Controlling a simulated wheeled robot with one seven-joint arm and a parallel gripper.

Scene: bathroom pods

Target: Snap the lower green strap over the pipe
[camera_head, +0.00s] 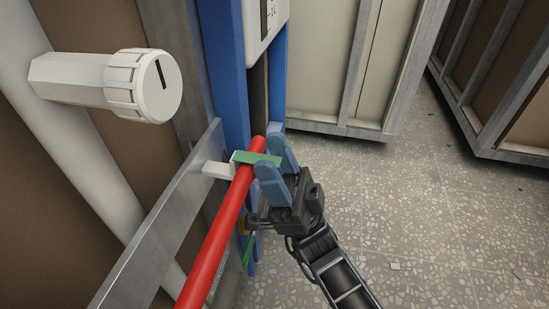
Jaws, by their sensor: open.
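A red pipe (219,236) runs up from the bottom edge to the blue frame. A green strap (256,158) lies across the pipe near its upper end, beside a small white block. My gripper (270,160) is open, with its two blue fingers at the right end of this strap. I cannot tell whether the fingers touch the strap. Another green piece (249,250) shows lower down, right of the pipe. It is partly hidden, and I cannot tell which of the two is the lower strap.
A metal rail (165,218) runs left of the pipe. A white knob (143,86) sticks out at the upper left. Blue posts (222,60) stand behind the pipe. Speckled floor (430,220) lies open at the right, with framed panels beyond.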

